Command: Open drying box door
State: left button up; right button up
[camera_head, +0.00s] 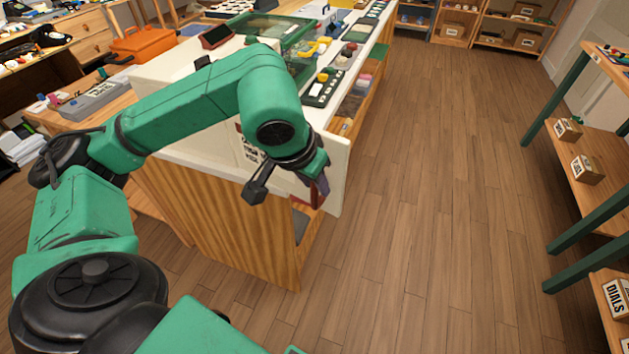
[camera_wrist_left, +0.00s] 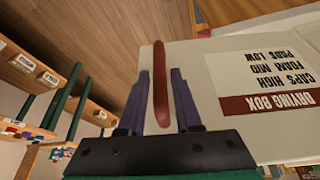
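The drying box (camera_head: 220,150) is a white box on the end of a wooden counter. Its label (camera_wrist_left: 266,90) reads upside down in the left wrist view, on the white front panel (camera_wrist_left: 195,65). A red-brown upright handle (camera_wrist_left: 160,85) stands near the panel's free edge. My left gripper (camera_wrist_left: 160,100) has its dark fingers on either side of the handle, close in against it. In the head view the left gripper (camera_head: 318,190) is at the panel's right part, and my wrist hides much of the handle. I cannot tell whether the door is ajar. My right gripper is not in view.
The wooden floor (camera_head: 425,200) right of the counter is clear. Shelving with small labelled boxes (camera_head: 588,168) stands at the right edge. Trays and phone parts (camera_head: 325,85) cover the counter behind the box. A grey case (camera_head: 100,98) lies on a bench at left.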

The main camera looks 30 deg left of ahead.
pick_arm(q)
jog(key=p+v, duration=0.1)
jog(key=v, duration=1.3)
jog(key=shift+r+p, duration=0.25)
jog(key=shift+p, duration=0.1)
jog(key=shift+s, duration=0.1)
